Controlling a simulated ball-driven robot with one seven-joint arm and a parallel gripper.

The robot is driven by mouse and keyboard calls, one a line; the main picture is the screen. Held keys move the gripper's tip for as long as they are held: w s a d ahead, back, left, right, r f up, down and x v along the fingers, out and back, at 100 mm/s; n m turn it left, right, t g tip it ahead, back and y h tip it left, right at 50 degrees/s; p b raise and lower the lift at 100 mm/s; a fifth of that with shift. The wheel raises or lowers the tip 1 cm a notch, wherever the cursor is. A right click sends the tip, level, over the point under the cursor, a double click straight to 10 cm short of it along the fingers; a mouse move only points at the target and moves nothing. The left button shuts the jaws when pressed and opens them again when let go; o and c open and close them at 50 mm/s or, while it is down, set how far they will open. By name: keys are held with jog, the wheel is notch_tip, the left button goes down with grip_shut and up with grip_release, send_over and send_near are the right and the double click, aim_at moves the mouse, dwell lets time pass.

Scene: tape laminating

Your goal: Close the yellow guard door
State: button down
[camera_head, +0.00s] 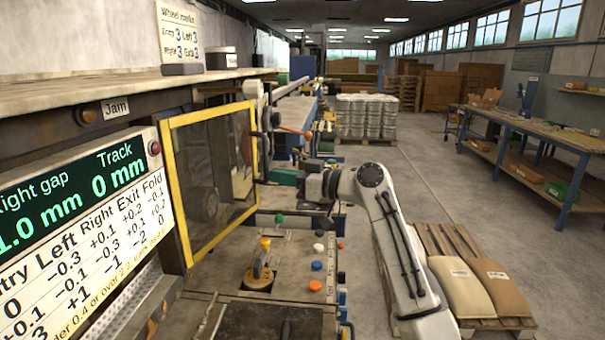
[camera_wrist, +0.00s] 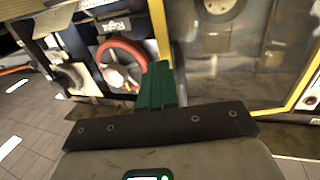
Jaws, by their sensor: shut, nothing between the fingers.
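The yellow guard door (camera_head: 212,226) has a yellow frame around a see-through panel and stands at the left in the head view, beside the machine's display. In the wrist view its yellow frame (camera_wrist: 159,22) runs down from the top middle, with more frame at the right edge. How far it stands open I cannot tell. My gripper (camera_head: 272,176) has green fingers, just right of the door's right edge in the head view. In the wrist view my gripper (camera_wrist: 160,68) is shut and empty, its tips overlapping the yellow frame; contact is unclear.
A red handwheel (camera_wrist: 122,62) shows left of the frame in the wrist view. A yellow lever (camera_head: 265,244) and several coloured knobs, including an orange knob (camera_head: 315,285), stand on the machine deck below my gripper. A pallet with sacks (camera_head: 462,285) is at the right.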

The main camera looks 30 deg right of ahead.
jog(key=x, duration=0.3)
jog(key=shift+p, duration=0.3)
jog(key=shift+w+a, duration=0.1)
jog(key=b+x, duration=0.2)
jog(key=shift+w+b, duration=0.2)
jog(key=shift+b, duration=0.2)
